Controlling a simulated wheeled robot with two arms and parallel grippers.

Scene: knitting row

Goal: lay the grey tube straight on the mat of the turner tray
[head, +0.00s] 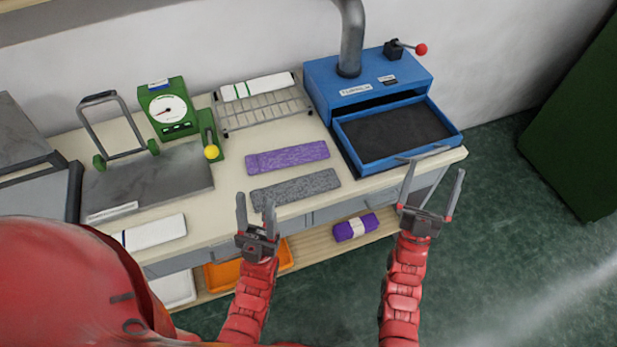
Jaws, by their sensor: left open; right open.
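The grey tube (295,188) lies flat on the bench near its front edge, long side running left to right with a slight tilt. The turner tray (352,153) is a blue drawer pulled out of the blue turner box (325,80) at the right end of the bench. Its dark mat (398,132) is bare. My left gripper (256,207) is open and empty, in front of the grey tube's left part in the picture. My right gripper (432,183) is open and empty, in front of the tray's near right corner.
A purple tube (287,157) lies just behind the grey one. A wire rack (263,112) with a white piece stands behind. A green dial gauge (168,108) and grey plate (150,182) are at left. A lower shelf holds a purple roll (356,227) and orange tray (225,275).

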